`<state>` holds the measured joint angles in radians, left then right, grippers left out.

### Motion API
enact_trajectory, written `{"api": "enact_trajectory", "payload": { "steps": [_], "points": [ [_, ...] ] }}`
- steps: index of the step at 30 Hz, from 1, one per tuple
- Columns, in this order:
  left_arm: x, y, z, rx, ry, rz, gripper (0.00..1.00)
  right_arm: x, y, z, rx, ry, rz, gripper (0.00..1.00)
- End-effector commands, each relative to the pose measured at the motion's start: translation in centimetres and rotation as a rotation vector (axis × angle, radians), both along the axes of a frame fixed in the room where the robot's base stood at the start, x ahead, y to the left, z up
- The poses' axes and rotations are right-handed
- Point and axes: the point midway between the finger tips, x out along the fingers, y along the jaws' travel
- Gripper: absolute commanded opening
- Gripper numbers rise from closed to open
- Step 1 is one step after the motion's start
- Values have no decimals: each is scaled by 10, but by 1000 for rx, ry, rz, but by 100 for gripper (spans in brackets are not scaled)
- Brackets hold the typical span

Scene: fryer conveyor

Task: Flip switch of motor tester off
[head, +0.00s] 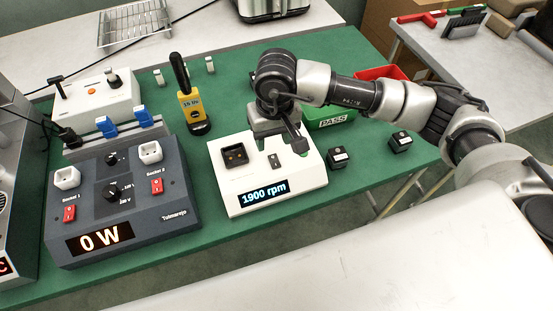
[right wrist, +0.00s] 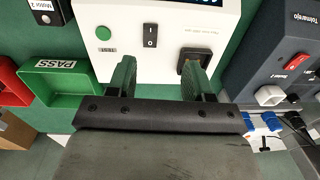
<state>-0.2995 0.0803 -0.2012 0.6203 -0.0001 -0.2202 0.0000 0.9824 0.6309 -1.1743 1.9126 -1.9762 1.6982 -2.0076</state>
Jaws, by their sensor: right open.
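The motor tester (head: 262,198) is a white box on the green mat, and its display reads 1900 rpm. Its switch (head: 274,161) is a small dark rocker on the top face. In the right wrist view the switch (right wrist: 150,36) shows I and O marks, beyond and between the fingertips. My right gripper (head: 280,138) is over the tester's top, open and empty. In the right wrist view its two green fingers (right wrist: 160,68) are spread apart, pointing at the panel. I cannot tell whether they touch it. My left gripper is not in view.
A black socket (head: 235,155) is on the tester's top, close to one finger. A grey power meter (head: 120,205) reading 0 W stands to the left. A green PASS bin (head: 330,116), a red bin (head: 380,73) and two black motors (head: 337,158) are to the right.

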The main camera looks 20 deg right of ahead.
Motion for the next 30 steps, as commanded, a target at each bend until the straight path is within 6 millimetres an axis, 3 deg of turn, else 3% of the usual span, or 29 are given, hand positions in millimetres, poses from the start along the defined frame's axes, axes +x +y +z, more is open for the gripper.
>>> {"api": "enact_trajectory", "payload": {
  "steps": [5, 21, 30],
  "points": [
    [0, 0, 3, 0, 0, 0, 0, 4, -11, -7, -58, -10, 15, 51],
    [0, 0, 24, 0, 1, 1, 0, 3, -9, -95, -50, -8, 14, 51],
    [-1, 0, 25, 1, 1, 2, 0, 3, -9, -107, -50, -11, 15, 51]
  ]
}}
